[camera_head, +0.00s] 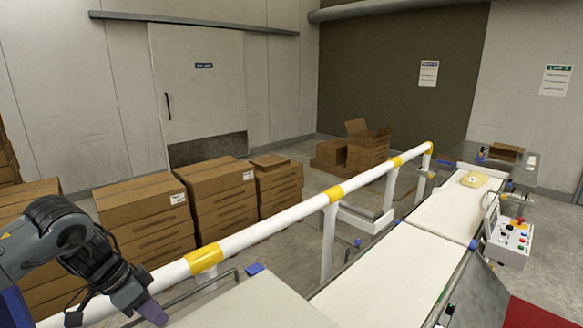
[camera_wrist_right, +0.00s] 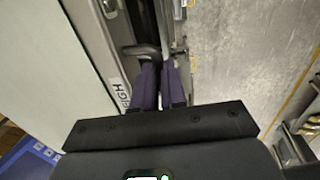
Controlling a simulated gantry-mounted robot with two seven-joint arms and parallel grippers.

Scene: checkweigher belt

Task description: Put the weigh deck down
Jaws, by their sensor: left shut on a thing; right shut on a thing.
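The weigh deck (camera_head: 255,305) appears to be the pale flat panel at the bottom middle of the head view, cut off by the lower edge. My left gripper (camera_head: 150,310) is at the panel's left end, shut; its grip point is mostly hidden. In the right wrist view, a pale panel (camera_wrist_right: 45,70), likely the same deck, runs along the left. My right gripper (camera_wrist_right: 161,68) has its purple fingers close together at a dark handle-like part (camera_wrist_right: 141,50) beside the panel edge. My right gripper is not in the head view.
A white guard rail with yellow bands (camera_head: 270,218) runs behind the panel. A white conveyor belt (camera_head: 390,275) lies to the right, with a yellowish pack (camera_head: 474,180) farther along. A control box (camera_head: 508,238) stands beside it. Stacked cartons (camera_head: 220,195) stand beyond the rail.

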